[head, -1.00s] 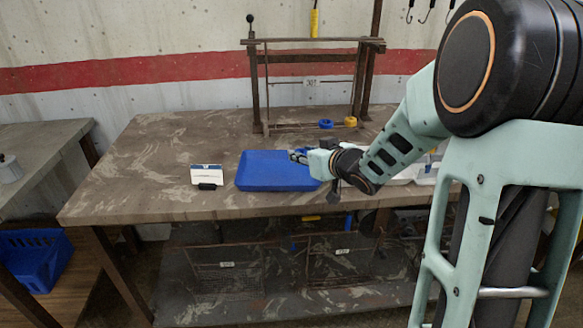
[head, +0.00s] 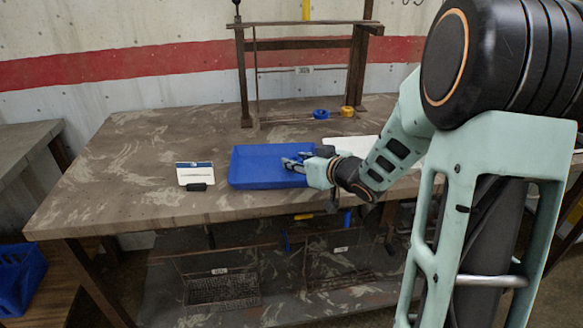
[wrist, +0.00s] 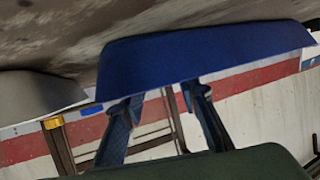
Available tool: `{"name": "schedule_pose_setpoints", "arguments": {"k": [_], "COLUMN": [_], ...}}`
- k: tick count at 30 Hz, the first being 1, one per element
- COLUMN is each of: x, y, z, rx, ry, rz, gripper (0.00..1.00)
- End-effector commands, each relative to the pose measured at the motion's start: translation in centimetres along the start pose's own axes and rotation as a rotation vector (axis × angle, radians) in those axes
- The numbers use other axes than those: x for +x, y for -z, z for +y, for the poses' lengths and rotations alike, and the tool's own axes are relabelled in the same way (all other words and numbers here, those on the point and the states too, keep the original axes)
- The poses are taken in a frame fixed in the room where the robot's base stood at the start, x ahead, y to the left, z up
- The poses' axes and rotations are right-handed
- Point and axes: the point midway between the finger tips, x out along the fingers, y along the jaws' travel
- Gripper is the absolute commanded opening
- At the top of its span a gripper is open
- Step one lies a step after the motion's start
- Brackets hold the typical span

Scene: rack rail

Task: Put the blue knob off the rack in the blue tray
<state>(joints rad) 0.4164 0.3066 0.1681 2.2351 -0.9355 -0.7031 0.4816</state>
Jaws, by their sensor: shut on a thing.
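A blue knob (head: 320,114) sits at the foot of the rack (head: 303,24), left of a yellow knob (head: 347,111). Both also show small in the wrist view, the blue one (wrist: 92,108) beside the yellow one (wrist: 52,122). The blue tray (head: 262,172) lies on the bench. My gripper (head: 292,164) is at the right part of the tray. In the wrist view its fingers (wrist: 160,98) are apart, with both tips overlapping the rim of the tray (wrist: 200,55). No knob shows between them. The grip seems to be on the tray's edge, but the contact is partly hidden.
A white-and-blue card on a black stand (head: 195,175) stands left of the tray. A pale flat tray (head: 352,146) is right of it, partly behind my arm. The bench's left side is clear. The rack posts rise behind.

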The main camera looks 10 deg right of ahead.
Motion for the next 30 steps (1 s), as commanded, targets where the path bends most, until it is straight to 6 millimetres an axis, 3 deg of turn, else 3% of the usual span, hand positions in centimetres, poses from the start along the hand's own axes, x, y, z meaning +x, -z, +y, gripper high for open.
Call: {"name": "schedule_pose_setpoints", "arguments": {"k": [1,14,15,18,30], "x": [0.10,0.16,0.11,0.10,-0.34], "y": [-0.72,-1.08,-0.95,-0.95,-0.41], "z": [0.13,0.11,0.11,0.11,0.15], "rx": [-0.001,-0.001,-0.001,-0.001,-0.002], "ry": [0.000,0.001,0.001,0.001,0.000], "rz": [0.001,0.001,0.000,0.000,0.001], "gripper": [0.04,0.04,0.33,0.44,0.47]}}
